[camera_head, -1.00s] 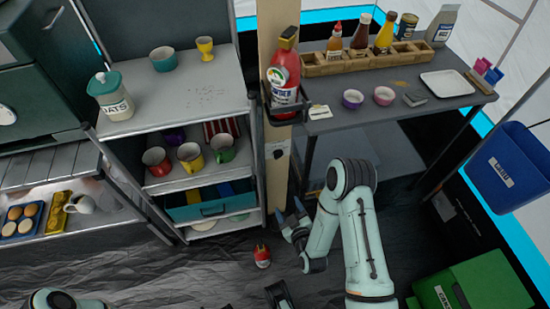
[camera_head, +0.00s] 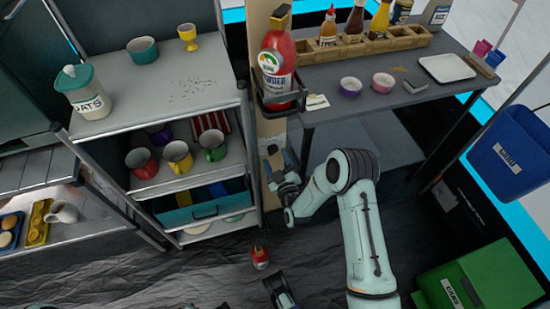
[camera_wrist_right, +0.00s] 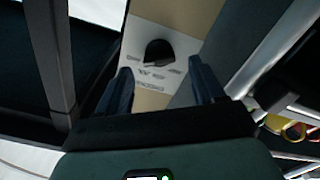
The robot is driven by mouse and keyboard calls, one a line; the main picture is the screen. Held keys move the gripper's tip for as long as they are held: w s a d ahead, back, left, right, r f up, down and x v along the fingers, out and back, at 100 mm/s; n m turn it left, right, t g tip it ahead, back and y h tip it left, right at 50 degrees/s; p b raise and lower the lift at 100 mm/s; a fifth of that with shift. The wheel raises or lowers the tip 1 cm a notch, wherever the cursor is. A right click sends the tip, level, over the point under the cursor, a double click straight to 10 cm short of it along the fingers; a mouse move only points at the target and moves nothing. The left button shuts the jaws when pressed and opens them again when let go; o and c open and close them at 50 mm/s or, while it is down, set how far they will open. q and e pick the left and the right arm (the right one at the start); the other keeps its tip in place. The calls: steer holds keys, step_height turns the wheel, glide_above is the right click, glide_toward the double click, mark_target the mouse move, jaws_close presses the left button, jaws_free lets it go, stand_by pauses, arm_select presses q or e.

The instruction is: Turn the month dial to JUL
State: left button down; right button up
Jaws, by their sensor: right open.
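The month dial shows in the right wrist view as a black knob (camera_wrist_right: 158,52) on a pale label plate (camera_wrist_right: 152,75). The plate has small printed marks around the knob, too small to read, so I cannot tell the set month. It is mounted on the tan post (camera_head: 263,40); in the head view my right gripper (camera_head: 279,160) covers that spot. This gripper is open, its two fingers (camera_wrist_right: 163,85) on either side of the knob's line and seemingly short of it. A dark, pale-edged part at the bottom edge may be my left gripper (camera_head: 281,292); its jaws are unclear.
A red extinguisher (camera_head: 278,62) hangs in a bracket above the dial area. A shelf with mugs (camera_head: 178,156) stands left of the post, a dark table (camera_head: 385,98) right. A small red object (camera_head: 260,257) lies on the floor. A green bin (camera_head: 485,280) is at lower right.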

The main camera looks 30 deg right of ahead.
arm_select(q)
steer(key=shift+w+a+f, duration=0.15)
steer(key=shift+w, duration=0.1)
arm_select(e)
steer(key=shift+x, duration=0.75)
steer(key=c, duration=1.1)
steer(key=shift+o, duration=0.2)
